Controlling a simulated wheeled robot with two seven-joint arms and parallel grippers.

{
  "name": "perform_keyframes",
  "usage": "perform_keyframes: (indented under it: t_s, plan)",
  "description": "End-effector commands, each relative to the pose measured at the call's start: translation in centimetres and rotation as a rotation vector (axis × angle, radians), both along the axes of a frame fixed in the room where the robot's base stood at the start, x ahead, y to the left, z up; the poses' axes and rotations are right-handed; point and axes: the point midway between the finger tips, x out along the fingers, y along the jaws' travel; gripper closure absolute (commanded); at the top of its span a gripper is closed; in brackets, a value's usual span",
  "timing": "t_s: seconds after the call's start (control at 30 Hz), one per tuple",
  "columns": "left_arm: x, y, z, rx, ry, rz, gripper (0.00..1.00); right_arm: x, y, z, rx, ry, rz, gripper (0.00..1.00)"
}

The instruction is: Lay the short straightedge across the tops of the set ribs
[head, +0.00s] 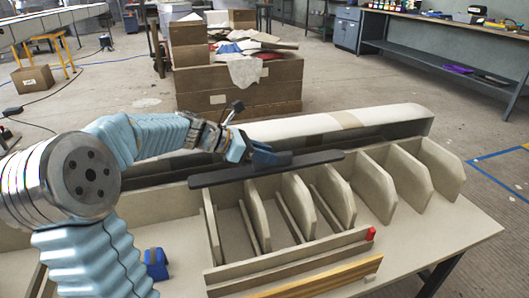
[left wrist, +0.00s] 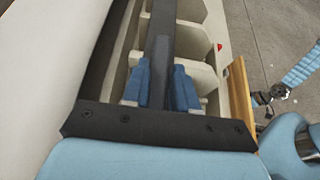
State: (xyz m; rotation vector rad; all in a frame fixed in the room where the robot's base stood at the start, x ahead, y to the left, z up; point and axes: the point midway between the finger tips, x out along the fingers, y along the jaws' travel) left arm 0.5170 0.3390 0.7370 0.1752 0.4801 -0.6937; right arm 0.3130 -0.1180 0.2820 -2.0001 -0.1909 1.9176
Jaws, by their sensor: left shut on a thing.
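My left gripper (head: 262,153) is shut on the short straightedge (head: 222,177), a dark grey bar with a raised grip in its middle. In the left wrist view the blue fingers (left wrist: 162,90) stand on either side of the straightedge (left wrist: 163,45). The bar runs left to right over the far ends of several beige set ribs (head: 294,205), close to their tops. I cannot tell whether it touches them. The rightmost ribs (head: 410,178) are beyond its right end. My right gripper (left wrist: 264,97) seems to show small at the right of the left wrist view, its fingers unclear.
A long beige mould (head: 320,122) lies behind the ribs. A blue item (head: 156,264), a red piece (head: 371,234) and a wooden strip (head: 325,277) are at the near side of the table (head: 455,235). The table's right end is clear.

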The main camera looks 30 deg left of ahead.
Motion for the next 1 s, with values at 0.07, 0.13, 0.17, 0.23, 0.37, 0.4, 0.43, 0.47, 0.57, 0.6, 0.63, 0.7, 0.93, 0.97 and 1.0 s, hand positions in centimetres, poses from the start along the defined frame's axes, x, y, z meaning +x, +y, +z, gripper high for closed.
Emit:
perform_keyframes:
  t_s: [0.07, 0.13, 0.17, 0.23, 0.37, 0.4, 0.43, 0.47, 0.57, 0.6, 0.63, 0.7, 0.93, 0.97, 1.0]
  plan:
    - [0.2, 0.0, -0.7, -0.001, -0.002, -0.001, 1.0, 0.1, -0.1, -0.4, -0.001, -0.001, -0.002, 0.57]
    - [0.3, 0.0, -1.0, -0.001, -0.002, -0.001, 1.0, 0.1, -0.2, -0.5, -0.002, -0.002, -0.003, 0.57]
    - [0.4, 0.1, -1.1, 0.0, -0.002, -0.002, 1.0, 0.1, -0.2, -0.5, -0.002, -0.002, -0.003, 0.57]
    - [0.4, 0.1, -1.2, 0.0, -0.003, -0.002, 1.0, 0.1, -0.2, -0.6, -0.003, -0.003, -0.003, 0.57]
    - [0.4, 0.1, -1.2, 0.0, -0.003, -0.002, 1.0, 0.1, -0.2, -0.5, -0.003, -0.002, -0.004, 0.57]
    - [0.4, 0.1, -1.2, 0.0, -0.003, -0.002, 1.0, 0.1, -0.2, -0.5, -0.003, -0.002, -0.004, 0.57]
    - [0.4, 0.1, -1.2, 0.0, -0.003, -0.002, 1.0, 0.1, -0.2, -0.5, -0.003, -0.003, -0.003, 0.57]
    - [0.4, 0.1, -1.2, 0.0, -0.003, -0.002, 1.0, 0.1, -0.2, -0.5, -0.003, -0.002, -0.004, 0.57]
    - [0.4, 0.1, -1.2, 0.0, -0.003, -0.002, 1.0, 0.1, -0.2, -0.5, -0.003, -0.003, -0.003, 0.57]
    - [0.4, 0.1, -1.2, 0.0, -0.003, -0.002, 1.0, 0.1, -0.2, -0.5, -0.003, -0.003, -0.003, 0.57]
    - [0.4, 0.1, -1.2, 0.0, -0.003, -0.002, 1.0, 0.1, -0.2, -0.5, -0.003, -0.003, -0.003, 0.57]
    - [0.4, 0.1, -1.3, 0.001, -0.002, -0.002, 1.0, 0.1, -0.2, -0.6, -0.002, -0.003, -0.003, 0.57]
    - [0.4, 0.1, -1.7, 0.001, -0.002, -0.002, 1.0, 0.1, -0.2, -0.8, -0.002, -0.003, -0.003, 0.57]
    - [0.4, 0.1, -1.7, 0.001, -0.002, -0.002, 0.71, 0.1, -0.2, -0.8, -0.002, -0.003, -0.003, 0.57]
    - [0.4, 0.1, -1.6, 0.001, -0.002, -0.002, 0.65, 0.1, -0.2, -0.8, -0.002, -0.003, -0.003, 0.57]
